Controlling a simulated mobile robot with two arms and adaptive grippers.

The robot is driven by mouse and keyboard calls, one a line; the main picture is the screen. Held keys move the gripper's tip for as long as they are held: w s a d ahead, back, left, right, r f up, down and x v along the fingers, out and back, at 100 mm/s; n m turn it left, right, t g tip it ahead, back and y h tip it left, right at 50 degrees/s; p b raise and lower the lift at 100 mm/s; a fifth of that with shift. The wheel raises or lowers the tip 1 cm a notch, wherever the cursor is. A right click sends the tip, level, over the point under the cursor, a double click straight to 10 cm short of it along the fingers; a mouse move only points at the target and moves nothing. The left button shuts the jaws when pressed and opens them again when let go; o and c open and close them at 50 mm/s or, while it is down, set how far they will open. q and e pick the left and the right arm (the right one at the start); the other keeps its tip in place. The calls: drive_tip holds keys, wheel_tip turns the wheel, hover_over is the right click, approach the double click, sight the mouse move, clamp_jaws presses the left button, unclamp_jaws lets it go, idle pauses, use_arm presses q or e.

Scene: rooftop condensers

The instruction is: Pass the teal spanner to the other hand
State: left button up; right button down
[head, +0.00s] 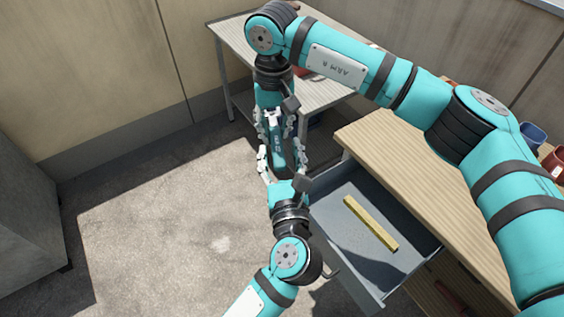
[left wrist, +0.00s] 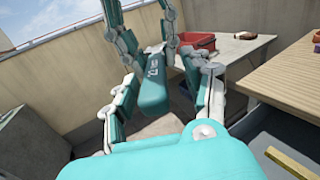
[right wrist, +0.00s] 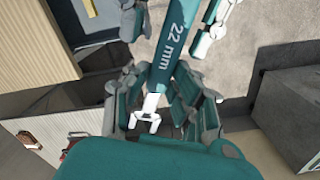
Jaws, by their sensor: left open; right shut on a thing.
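The teal spanner (head: 277,148), marked "22 mm", hangs between my two facing grippers above the floor. My right gripper (head: 275,122) is shut on it from above; the right wrist view shows the spanner (right wrist: 171,50) with its pale open jaw down among the right fingers. My left gripper (head: 281,163) is open below, its fingers on either side of the handle's free end. In the left wrist view the handle (left wrist: 153,95) lies between the spread left fingers. I cannot tell whether they touch it.
A wooden workbench (head: 385,135) stands at right, its drawer (head: 335,205) open with a yellow bar (head: 371,222) inside. A blue mug (head: 532,134) stands on the bench. A table (head: 236,28) with a red tray (left wrist: 200,41) is behind.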

use_arm(q)
drive_tip(key=shift+c, duration=0.4)
clamp_jaws()
use_arm(e)
drive_tip(key=c, duration=1)
unclamp_jaws()
drive_tip(key=shift+c, duration=0.2)
